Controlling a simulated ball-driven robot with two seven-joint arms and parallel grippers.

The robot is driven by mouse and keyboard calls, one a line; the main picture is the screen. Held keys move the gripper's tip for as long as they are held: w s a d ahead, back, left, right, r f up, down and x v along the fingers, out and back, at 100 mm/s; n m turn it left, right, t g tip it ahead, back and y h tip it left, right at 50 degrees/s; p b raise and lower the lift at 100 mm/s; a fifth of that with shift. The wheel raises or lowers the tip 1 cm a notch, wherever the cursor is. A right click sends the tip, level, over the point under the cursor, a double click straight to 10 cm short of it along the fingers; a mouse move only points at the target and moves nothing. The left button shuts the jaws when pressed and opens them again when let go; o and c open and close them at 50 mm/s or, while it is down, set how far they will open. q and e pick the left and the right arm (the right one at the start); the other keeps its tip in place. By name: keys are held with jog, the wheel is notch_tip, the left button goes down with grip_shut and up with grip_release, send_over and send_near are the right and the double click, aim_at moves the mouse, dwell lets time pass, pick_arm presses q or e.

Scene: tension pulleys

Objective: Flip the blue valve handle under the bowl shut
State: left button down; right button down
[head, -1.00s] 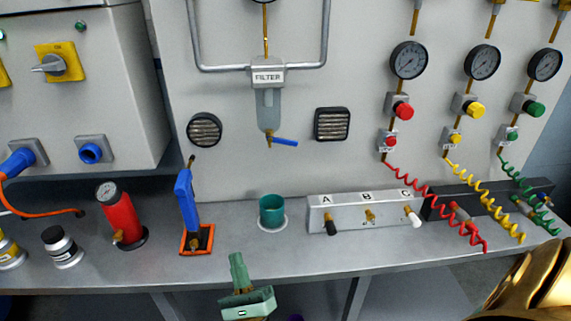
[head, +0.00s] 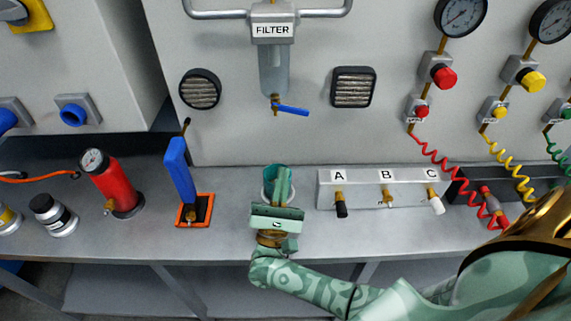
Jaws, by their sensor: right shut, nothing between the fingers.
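The blue valve handle (head: 292,111) sits under the clear filter bowl (head: 273,72), below the FILTER label. It points to the right and tilts slightly down from its brass valve. My right gripper (head: 277,172) is green, shut and empty. My left gripper is not in view.
A block with levers A, B and C (head: 362,178) stands right of my gripper. A blue upright tool (head: 180,170) in an orange-edged base and a red cylinder (head: 112,187) stand to the left. Two vents flank the bowl. The space between handle and gripper is clear.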

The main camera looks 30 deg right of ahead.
aim_at(290, 110)
jog(key=w+d+r+p, duration=0.3)
jog(key=d+r+p, duration=0.1)
jog(key=r, duration=0.5)
jog(key=shift+w+d, duration=0.2)
jog(key=shift+d, duration=0.3)
jog(key=n+t+y, duration=0.1)
jog(key=n+y, duration=0.1)
jog(key=r+n+t+y+p, duration=0.1)
jog(key=n+t+y, duration=0.1)
jog(key=n, duration=0.1)
jog(key=d+n+t+y, duration=0.1)
jog(key=n+t, duration=0.1)
jog(key=n, duration=0.1)
jog(key=shift+s+r+y+p, duration=0.2)
jog(key=shift+s+y+p, duration=0.1)
jog(key=shift+s+y, duration=0.1)
jog(key=shift+w, duration=0.1)
